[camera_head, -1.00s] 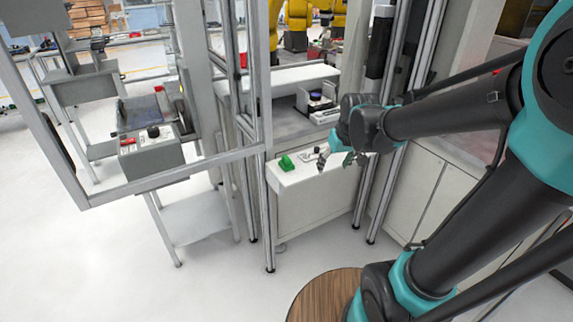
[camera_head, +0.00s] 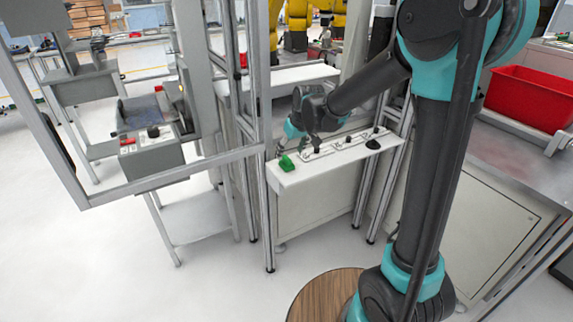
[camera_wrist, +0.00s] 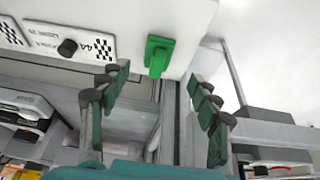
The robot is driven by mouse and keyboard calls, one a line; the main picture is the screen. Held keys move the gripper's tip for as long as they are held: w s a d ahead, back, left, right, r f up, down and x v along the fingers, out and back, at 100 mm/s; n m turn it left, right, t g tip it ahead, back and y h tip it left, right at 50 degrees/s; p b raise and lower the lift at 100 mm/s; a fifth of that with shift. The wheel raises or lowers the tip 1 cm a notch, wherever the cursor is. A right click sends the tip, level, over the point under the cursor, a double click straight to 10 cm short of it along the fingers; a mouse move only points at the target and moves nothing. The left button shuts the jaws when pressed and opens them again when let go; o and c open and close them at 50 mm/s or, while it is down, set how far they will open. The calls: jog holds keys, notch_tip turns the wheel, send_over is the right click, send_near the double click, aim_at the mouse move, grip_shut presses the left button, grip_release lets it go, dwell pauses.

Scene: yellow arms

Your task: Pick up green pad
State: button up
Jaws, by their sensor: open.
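The green pad (camera_head: 286,163) lies at the left end of a narrow white shelf (camera_head: 340,156). In the wrist view the green pad (camera_wrist: 158,55) shows at the upper middle, ahead of and between the fingers. My gripper (camera_wrist: 160,95) is open with nothing between its fingers. In the head view my gripper (camera_head: 284,146) is just above and behind the pad, partly hidden by my wrist. I cannot tell the exact gap to the pad.
Black knobs (camera_head: 376,128) and labelled plates sit along the shelf to the right of the pad. A metal frame post (camera_head: 265,215) stands close at the shelf's left end. A red bin (camera_head: 530,98) stands at the far right.

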aim_at(287, 158)
jog(key=shift+x, duration=1.05)
jog(key=x, duration=0.4)
jog(key=shift+w+a+r, duration=0.1)
jog(key=shift+w, duration=0.3)
jog(key=shift+w+a+f, duration=0.1)
jog(key=shift+w+f, duration=0.05)
jog(key=shift+f, duration=0.35)
jog(key=c, duration=1.3)
jog(key=shift+r, duration=0.15)
jog(key=shift+c, duration=0.2)
